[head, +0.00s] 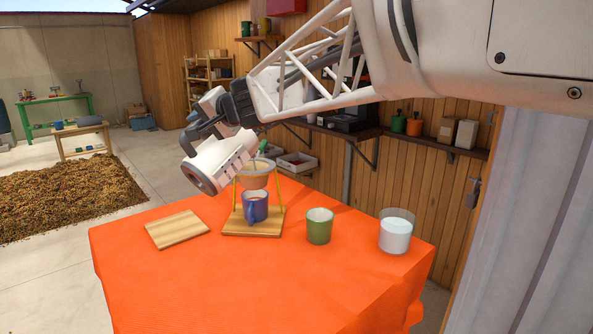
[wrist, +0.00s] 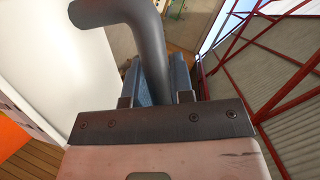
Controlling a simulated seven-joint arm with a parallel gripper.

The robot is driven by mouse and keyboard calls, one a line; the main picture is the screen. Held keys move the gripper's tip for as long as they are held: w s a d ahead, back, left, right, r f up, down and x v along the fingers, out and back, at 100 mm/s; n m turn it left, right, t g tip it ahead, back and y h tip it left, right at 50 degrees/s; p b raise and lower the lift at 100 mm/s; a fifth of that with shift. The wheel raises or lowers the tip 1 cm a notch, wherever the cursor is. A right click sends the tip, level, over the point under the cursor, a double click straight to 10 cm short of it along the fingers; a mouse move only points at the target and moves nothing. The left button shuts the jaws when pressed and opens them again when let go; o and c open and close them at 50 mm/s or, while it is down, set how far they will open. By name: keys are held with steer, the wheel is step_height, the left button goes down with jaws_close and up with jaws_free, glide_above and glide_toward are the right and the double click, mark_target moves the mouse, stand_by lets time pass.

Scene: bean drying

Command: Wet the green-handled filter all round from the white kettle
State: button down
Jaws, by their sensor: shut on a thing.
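The white kettle (head: 213,163) hangs tilted in the air left of the filter, its dark round end towards the lower left. My gripper (head: 208,127) is shut on the kettle's grey handle; the wrist view shows the curved handle (wrist: 149,45) running between the blue fingers, with the white kettle body (wrist: 40,55) on the left. The filter (head: 257,177), a pale cloth cone with a green handle (head: 262,146), sits in a yellow stand above a blue mug (head: 258,207). The kettle partly overlaps the filter's left side in the picture. I cannot tell whether water is flowing.
The stand's wooden base (head: 235,229) is on the orange-covered table (head: 270,290). A bare wooden board (head: 176,229) lies to its left. A green cup (head: 319,227) and a glass of pale liquid (head: 396,234) stand to its right. The front of the table is clear.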

steer(key=shift+w+d+r, duration=0.1)
steer(key=shift+w+d, duration=0.05)
steer(key=shift+d, duration=0.45)
steer(key=shift+w+d, duration=0.1)
steer(key=shift+w, duration=0.15)
stand_by(0.3)
steer(key=shift+w+d, duration=0.15)
steer(key=shift+w, duration=0.4)
steer(key=shift+w+d, duration=0.15)
steer(key=shift+w, duration=0.4)
steer(key=shift+w+a, duration=0.9)
steer(key=shift+w, duration=0.1)
stand_by(0.6)
steer(key=shift+a, duration=0.2)
